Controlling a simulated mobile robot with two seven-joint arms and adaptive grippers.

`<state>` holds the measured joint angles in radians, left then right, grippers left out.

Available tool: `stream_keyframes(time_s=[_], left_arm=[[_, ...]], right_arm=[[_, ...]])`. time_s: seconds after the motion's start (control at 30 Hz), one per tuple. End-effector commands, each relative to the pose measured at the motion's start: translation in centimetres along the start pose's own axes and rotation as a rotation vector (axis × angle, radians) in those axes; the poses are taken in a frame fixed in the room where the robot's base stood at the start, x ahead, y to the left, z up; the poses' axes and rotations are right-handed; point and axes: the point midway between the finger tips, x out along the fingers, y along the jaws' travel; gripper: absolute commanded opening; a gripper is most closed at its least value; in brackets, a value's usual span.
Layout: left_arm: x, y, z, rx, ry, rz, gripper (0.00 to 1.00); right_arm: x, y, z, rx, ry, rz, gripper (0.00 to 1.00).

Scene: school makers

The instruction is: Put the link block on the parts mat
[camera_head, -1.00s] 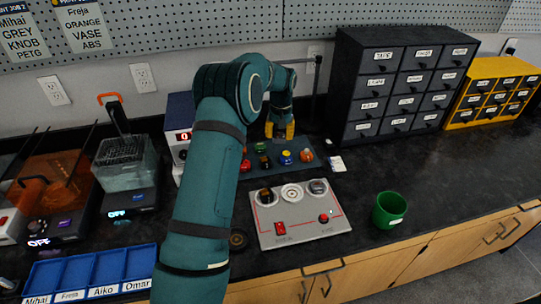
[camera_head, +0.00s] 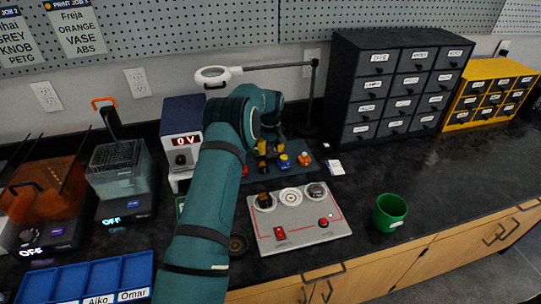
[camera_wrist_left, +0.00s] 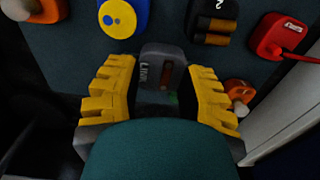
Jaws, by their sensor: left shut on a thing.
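The link block (camera_wrist_left: 163,68) is a dark grey piece with a pale "LINK" label and a brown strip. It sits between the yellow fingers of my left gripper (camera_wrist_left: 163,95), which is shut on it. The dark blue parts mat (camera_wrist_left: 167,18) fills the background of the left wrist view. In the head view, my left gripper (camera_head: 266,147) is over the back part of the mat (camera_head: 285,175), and the block cannot be made out there. I cannot tell whether the block touches the mat. My right gripper is not in view.
On the mat are a blue part (camera_wrist_left: 120,16), a battery-like part (camera_wrist_left: 213,22), a red part (camera_wrist_left: 278,38) and an orange part (camera_wrist_left: 239,93). In front lies a grey panel (camera_head: 330,228); a green cup (camera_head: 389,212) stands to its right. Dark drawers (camera_head: 395,85) stand behind.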

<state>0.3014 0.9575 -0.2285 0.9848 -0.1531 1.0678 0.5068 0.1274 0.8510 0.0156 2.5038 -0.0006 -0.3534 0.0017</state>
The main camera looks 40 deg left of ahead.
Motion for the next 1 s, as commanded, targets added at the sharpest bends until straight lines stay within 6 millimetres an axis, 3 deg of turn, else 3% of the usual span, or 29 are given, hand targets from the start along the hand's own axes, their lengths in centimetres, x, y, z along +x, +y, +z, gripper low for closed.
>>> stream_keyframes(time_s=[0.13, 0.53, 0.57, 0.6, 1.0], left_arm=[[2.2, 0.0, 0.0, 0.0, -0.002, -0.001, 0.14], [2.7, 0.0, 0.0, 0.0, 0.0, 0.0, 0.14], [2.6, 0.0, 0.0, 0.0, 0.0, 0.0, 0.5], [2.6, 0.0, 0.0, 0.0, 0.0, 0.0, 0.64], [2.1, 0.0, 0.0, 0.0, 0.0, 0.0, 0.67]], right_arm=[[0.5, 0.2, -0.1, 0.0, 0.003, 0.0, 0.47], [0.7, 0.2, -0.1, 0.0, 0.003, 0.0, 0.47], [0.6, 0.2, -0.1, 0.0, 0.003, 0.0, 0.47], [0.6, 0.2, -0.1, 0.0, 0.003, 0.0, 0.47], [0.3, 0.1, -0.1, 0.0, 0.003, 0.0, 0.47]])
